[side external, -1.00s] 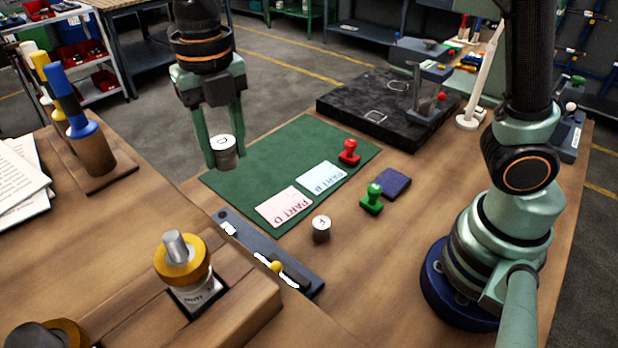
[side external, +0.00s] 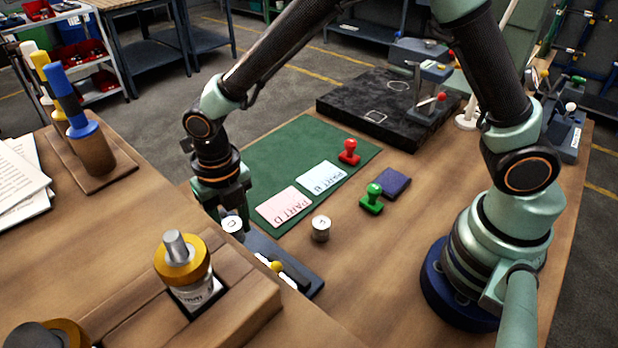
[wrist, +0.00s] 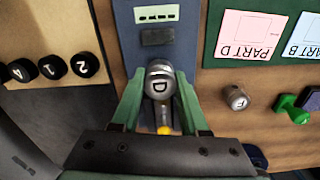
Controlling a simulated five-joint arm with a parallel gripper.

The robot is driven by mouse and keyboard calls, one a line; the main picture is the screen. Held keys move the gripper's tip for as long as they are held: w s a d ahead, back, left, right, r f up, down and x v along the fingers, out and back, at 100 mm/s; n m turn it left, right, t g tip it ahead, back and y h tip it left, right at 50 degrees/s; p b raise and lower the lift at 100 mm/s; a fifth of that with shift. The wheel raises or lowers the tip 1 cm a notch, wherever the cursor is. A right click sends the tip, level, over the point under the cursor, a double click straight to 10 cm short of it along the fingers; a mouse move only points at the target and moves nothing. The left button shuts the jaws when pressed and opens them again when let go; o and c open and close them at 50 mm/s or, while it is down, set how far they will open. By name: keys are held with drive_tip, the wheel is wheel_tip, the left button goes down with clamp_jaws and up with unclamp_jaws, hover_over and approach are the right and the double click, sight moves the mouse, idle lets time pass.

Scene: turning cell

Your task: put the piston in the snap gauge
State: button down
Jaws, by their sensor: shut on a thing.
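The piston (side external: 232,224) is a short silver cylinder with a white top, marked D in the wrist view (wrist: 160,82). My gripper (side external: 226,212) is shut on its sides, with a green finger on either side (wrist: 158,92). The snap gauge (side external: 262,250) appears to be the long blue-grey plate with a dark block and a yellow knob (side external: 277,266). In the wrist view the piston overlaps the middle of this plate (wrist: 127,35), between the dark block (wrist: 157,36) and the yellow knob. I cannot tell whether the piston touches it.
A second silver piston (side external: 321,228) stands to the right on the wood. The green mat (side external: 262,165) holds a pink PART D card (side external: 285,207) and a blue PART B card (side external: 318,177). Red (side external: 349,151) and green (side external: 371,199) stamps stand nearby. A wooden block with a yellow-ringed part (side external: 182,262) is in front.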

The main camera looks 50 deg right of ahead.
drive_tip(key=shift+f, duration=1.95)
drive_tip(key=shift+c, duration=2.1)
unclamp_jaws()
drive_tip(key=shift+f, duration=0.15)
